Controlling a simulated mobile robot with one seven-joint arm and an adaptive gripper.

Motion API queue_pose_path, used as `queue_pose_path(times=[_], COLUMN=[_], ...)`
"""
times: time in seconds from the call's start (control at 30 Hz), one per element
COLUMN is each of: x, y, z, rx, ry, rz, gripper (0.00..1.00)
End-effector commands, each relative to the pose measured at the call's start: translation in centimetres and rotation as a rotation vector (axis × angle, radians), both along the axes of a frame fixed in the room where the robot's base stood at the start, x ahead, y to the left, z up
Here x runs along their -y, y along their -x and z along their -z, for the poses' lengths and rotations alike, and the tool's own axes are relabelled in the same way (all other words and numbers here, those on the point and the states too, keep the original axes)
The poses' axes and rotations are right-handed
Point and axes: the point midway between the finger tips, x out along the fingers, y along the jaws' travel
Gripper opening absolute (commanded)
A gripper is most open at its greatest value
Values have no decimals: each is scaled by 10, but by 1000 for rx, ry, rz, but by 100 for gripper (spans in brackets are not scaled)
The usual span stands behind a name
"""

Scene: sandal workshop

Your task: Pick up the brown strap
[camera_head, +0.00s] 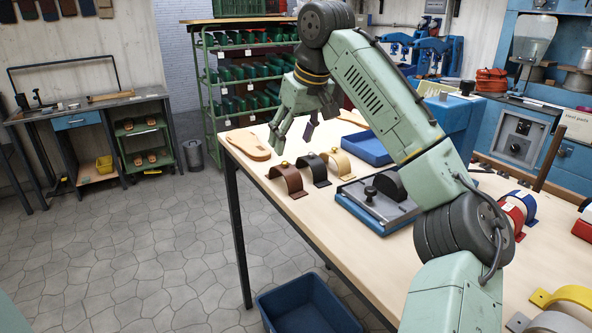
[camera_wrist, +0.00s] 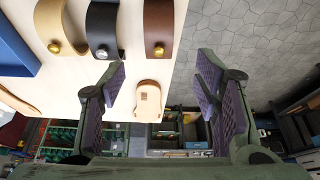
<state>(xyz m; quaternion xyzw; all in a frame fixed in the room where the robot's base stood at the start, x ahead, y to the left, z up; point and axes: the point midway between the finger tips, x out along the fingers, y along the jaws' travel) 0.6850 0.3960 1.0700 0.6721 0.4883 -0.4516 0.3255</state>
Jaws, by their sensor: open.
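The brown strap (camera_head: 287,181) stands as an arch on the workbench near its left edge, with a brass stud on top. It also shows in the wrist view (camera_wrist: 158,27) at the top, beyond the fingertips. My gripper (camera_head: 294,134) is in the air above the bench, behind the straps in the head view. In the wrist view my gripper (camera_wrist: 162,77) is wide open with purple pads and nothing between them. It is apart from the brown strap.
A black strap (camera_head: 314,170) and a tan strap (camera_head: 339,164) stand in a row beside the brown one. A tan sole (camera_head: 248,145) lies at the bench corner. A blue tray (camera_head: 366,149) and a grey device (camera_head: 376,205) stand to the right. A blue bin (camera_head: 308,303) is below the bench.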

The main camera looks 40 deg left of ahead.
Motion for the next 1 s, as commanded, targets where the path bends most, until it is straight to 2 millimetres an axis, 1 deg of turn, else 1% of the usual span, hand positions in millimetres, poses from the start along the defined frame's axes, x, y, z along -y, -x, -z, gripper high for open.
queue_pose_path(times=[0.2,0.3,0.47,0.7,0.83,1.0], x=[-12,-16,-20,-31,-35,-35], y=[-4,-6,-8,-16,-17,-17], z=[32,42,51,84,93,95], rx=[0,0,0,0,1,0], ry=[1,0,0,0,-1,-2], rz=[-1,0,0,-1,-2,-2], gripper=[57,57,57,57,57,57])
